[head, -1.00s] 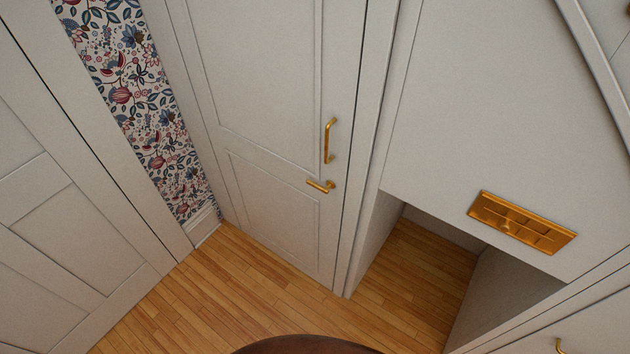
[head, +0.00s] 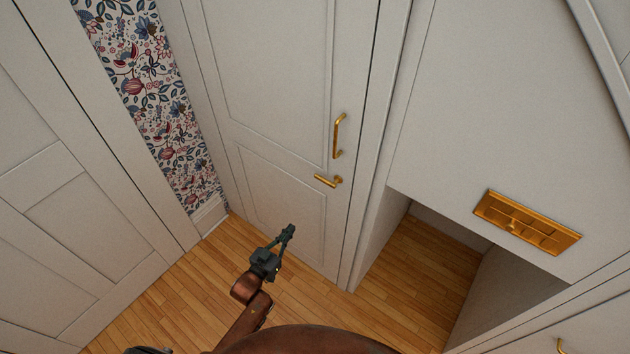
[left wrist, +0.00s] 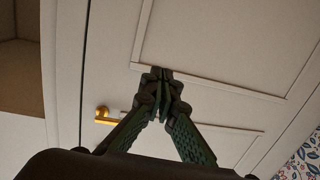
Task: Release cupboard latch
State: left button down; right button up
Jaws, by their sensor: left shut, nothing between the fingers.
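The cupboard door (head: 283,100) is white, panelled and closed. A brass lever latch (head: 328,181) sits on it below a vertical brass pull handle (head: 338,136). The lever lies roughly level, its free end to the left in the head view. My left gripper (head: 290,229) is shut and empty, below and left of the lever and apart from it. In the left wrist view the gripper's fingertips (left wrist: 162,72) meet in front of the door, and the brass lever (left wrist: 104,116) shows to their left. My right gripper is in neither view.
An open niche with a wooden floor (head: 425,265) lies right of the door. A brass plate (head: 526,222) is fixed on the white panel above it. A white panelled wall (head: 70,200) and floral wallpaper (head: 150,90) stand at left. Floor before the door is clear.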

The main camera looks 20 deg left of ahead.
pick_arm(q)
jog(key=d+r+t+h, duration=0.1)
jog(key=d+r, duration=0.1)
jog(key=r, duration=0.8)
jog(key=w+d+r+m+t+h, duration=0.1)
jog(key=d+r+t+h, duration=0.1)
jog(key=r, duration=0.8)
jog(key=shift+r, duration=0.2)
jog(key=shift+w, duration=0.1)
jog(key=r+x, duration=0.1)
jog(key=x, duration=0.9)
jog(key=shift+f+b, duration=0.35)
jog(key=shift+f, duration=1.95)
jog(key=shift+n+t, duration=0.3)
